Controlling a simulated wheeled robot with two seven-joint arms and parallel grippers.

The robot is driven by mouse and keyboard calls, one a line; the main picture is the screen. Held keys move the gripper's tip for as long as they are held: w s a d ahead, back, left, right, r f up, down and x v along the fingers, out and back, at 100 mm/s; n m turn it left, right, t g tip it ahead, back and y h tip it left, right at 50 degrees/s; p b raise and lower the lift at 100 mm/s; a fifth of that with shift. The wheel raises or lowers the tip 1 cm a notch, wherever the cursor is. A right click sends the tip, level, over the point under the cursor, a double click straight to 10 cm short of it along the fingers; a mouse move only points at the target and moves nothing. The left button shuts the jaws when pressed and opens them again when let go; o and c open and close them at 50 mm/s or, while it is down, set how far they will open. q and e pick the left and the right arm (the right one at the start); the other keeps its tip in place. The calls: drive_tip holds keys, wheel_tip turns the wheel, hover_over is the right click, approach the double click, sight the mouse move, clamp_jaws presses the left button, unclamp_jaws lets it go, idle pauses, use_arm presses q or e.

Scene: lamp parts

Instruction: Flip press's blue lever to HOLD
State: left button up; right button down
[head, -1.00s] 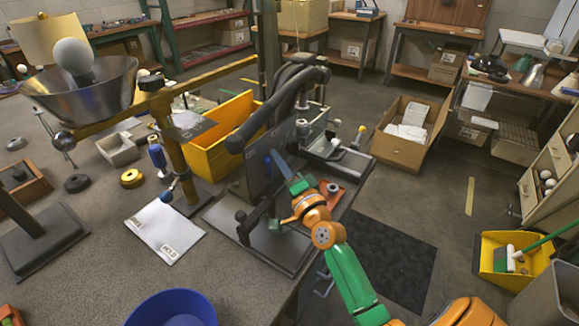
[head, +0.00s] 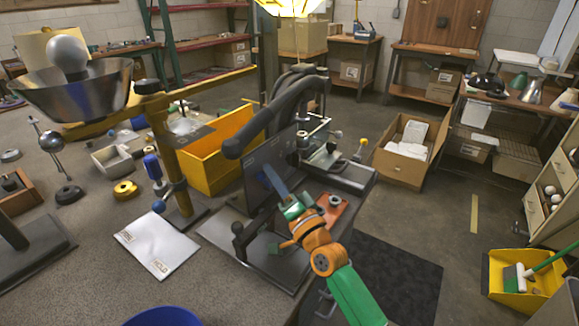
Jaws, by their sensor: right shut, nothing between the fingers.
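The press (head: 247,145) stands on the bench with a dark arched handle and an upright dark plate (head: 292,150) with small markings. A blue lever (head: 274,181) slants across the lower part of the plate, its upper end to the left. My right gripper (head: 288,208) is shut and empty at the lever's lower right end. The lever and the gripper overlap in view, so I cannot tell if they touch. A white card (head: 158,243) on the bench carries two labels, one reading HOLD. My left gripper is not in view.
A yellow bin (head: 215,150) stands behind the press. A lamp post (head: 168,150) with a metal bowl shade (head: 75,95) is to the left. An orange-red tray (head: 330,212) with a small ring-like part lies right of my gripper. A blue bowl (head: 165,316) is at the front.

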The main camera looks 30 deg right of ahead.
drive_tip(key=shift+s+f, duration=0.15)
drive_tip(key=shift+s, duration=0.15)
drive_tip(key=s+b, duration=0.2)
drive_tip(key=s, duration=1.2)
drive_tip(key=shift+s+a+f, duration=0.2)
drive_tip(key=shift+f, duration=0.05)
